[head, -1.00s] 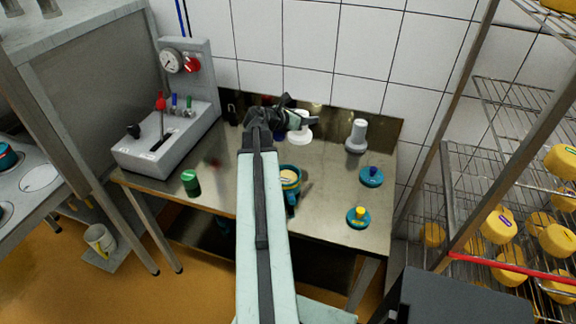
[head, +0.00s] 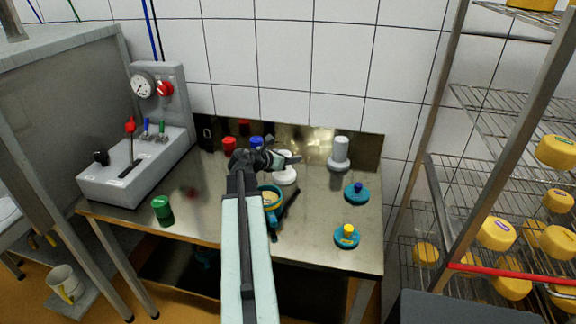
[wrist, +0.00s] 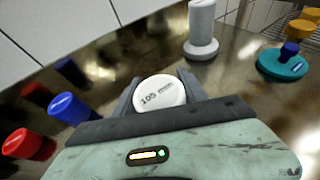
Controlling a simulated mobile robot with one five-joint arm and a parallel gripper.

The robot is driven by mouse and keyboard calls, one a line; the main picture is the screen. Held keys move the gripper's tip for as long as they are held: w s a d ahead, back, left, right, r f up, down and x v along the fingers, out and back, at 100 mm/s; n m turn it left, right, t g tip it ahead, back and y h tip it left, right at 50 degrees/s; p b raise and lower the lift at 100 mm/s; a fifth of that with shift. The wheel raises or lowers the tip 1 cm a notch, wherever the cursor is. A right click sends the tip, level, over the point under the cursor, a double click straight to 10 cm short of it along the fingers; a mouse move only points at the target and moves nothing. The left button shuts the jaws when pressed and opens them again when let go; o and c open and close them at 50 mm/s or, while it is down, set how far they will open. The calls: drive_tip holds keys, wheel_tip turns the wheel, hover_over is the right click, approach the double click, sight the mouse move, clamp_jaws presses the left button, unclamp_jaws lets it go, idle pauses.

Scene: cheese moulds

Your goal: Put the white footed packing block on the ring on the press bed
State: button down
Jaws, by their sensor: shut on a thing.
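The white packing block (head: 287,176) is between the fingers of my gripper (head: 282,160), above or on the steel table; I cannot tell whether it touches the table. In the wrist view its round white top (wrist: 158,91), marked "100 mm", sits between the two dark fingers of my gripper (wrist: 160,92). My gripper is shut on it. Its foot is largely hidden in the wrist view. A teal mould with a yellowish inside (head: 270,200) stands on the table just in front of the block. I cannot make out a ring on a press bed.
A grey footed block (head: 340,152) stands to the right. Teal lids with a blue knob (head: 356,192) and a yellow knob (head: 347,236) lie nearer. A green weight (head: 162,208) is at front left. A control box (head: 130,170) stands left; a cheese rack (head: 500,180) stands right.

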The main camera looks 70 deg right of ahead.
drive_tip(key=shift+f, duration=0.25)
drive_tip(key=c, duration=0.6)
unclamp_jaws()
drive_tip(key=shift+r, duration=0.15)
